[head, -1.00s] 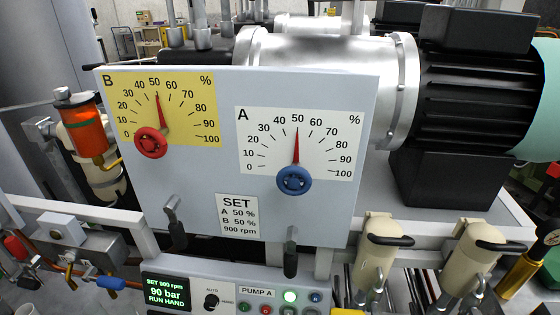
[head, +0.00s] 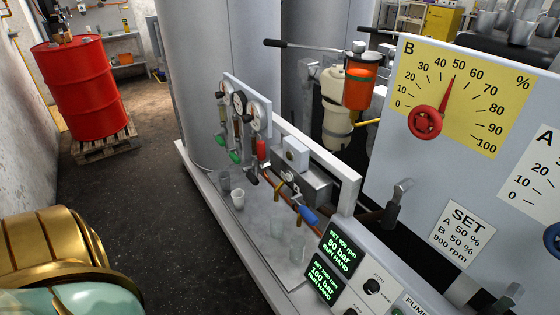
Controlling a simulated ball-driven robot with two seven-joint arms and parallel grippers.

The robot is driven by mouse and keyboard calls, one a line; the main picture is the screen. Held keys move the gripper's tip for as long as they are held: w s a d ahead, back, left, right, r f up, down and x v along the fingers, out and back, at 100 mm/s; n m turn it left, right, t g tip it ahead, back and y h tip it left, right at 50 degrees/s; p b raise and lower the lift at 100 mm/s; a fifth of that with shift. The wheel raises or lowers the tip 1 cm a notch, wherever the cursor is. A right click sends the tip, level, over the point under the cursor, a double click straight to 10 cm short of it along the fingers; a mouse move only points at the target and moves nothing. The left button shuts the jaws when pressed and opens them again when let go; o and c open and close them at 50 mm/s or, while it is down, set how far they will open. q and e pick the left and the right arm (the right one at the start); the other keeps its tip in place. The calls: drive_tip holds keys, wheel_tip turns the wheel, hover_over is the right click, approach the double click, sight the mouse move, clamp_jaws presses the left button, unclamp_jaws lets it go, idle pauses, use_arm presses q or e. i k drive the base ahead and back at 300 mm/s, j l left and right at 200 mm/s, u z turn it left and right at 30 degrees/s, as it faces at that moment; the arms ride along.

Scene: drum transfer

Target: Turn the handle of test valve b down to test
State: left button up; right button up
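Small valves with coloured handles stand along the drip tray (head: 262,232) in the middle. One has a red handle (head: 262,150), which stands about upright. Another has a blue handle (head: 309,214), which lies slanted along a copper pipe. Green handles (head: 235,157) sit lower on the gauge panel (head: 252,110). I see no readable label telling which one is test valve b. Neither of my grippers shows in this view.
Clear cups, one of them a pale cup (head: 238,198), stand on the tray. A red drum (head: 82,90) stands on a pallet at the far left. The dark floor between is free. The yellow dial B (head: 465,95) and lit displays (head: 335,262) are at right.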

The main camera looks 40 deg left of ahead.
sight(261, 145)
drive_tip(key=j+u, duration=0.1)
drive_tip(key=u, duration=0.4)
drive_tip(key=j+u, duration=0.1)
drive_tip(key=u, duration=0.35)
